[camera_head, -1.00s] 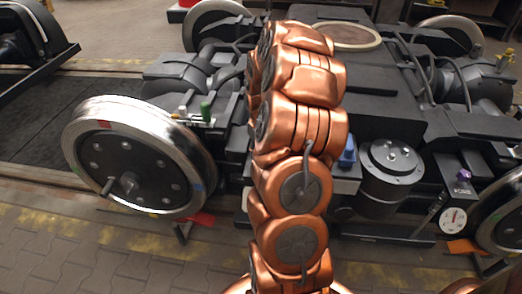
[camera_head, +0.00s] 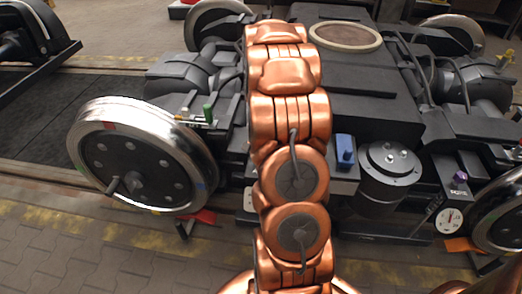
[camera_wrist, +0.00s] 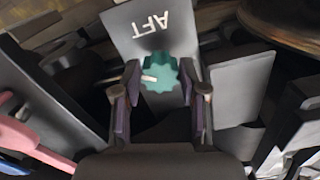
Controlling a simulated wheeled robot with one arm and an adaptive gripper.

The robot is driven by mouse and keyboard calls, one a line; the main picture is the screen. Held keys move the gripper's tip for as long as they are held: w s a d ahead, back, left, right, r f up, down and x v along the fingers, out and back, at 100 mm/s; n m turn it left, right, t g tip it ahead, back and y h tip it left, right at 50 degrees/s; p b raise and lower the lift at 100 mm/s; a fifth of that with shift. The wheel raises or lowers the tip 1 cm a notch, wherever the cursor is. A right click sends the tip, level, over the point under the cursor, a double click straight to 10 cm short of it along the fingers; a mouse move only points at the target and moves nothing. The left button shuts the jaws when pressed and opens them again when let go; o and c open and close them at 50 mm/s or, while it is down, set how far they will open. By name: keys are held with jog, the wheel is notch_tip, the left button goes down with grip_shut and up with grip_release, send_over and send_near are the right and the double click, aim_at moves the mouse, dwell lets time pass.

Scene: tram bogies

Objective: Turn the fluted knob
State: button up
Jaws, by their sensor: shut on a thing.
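The fluted knob (camera_wrist: 162,73) is teal with a scalloped rim and a pale pointer mark directed left in the wrist view. It sits in front of a grey plate (camera_wrist: 150,25) lettered AFT, which appears upside down. My gripper (camera_wrist: 159,82) has one finger on each side of the knob and is shut on it. In the head view my copper arm hides the gripper and this knob.
A purple knob (camera_head: 460,177) and a round white gauge (camera_head: 449,221) are on the right in the head view. A blue block (camera_head: 345,151) and a dark cylinder (camera_head: 386,185) stand right of my arm. A large wheel (camera_head: 140,160) is on the left.

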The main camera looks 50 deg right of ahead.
jog(key=m+p, duration=0.3)
jog(key=m, duration=0.3)
jog(key=shift+w+r+m, duration=0.1)
jog(key=shift+r+m, duration=0.05)
jog(key=shift+m, duration=0.15)
jog(key=m+p, duration=0.3)
jog(key=m, duration=0.2)
jog(key=shift+w, duration=0.15)
jog(key=o, duration=1.1)
jog(key=shift+o, duration=0.2)
notch_tip(320, 180, up, 12)
dwell(0.8)
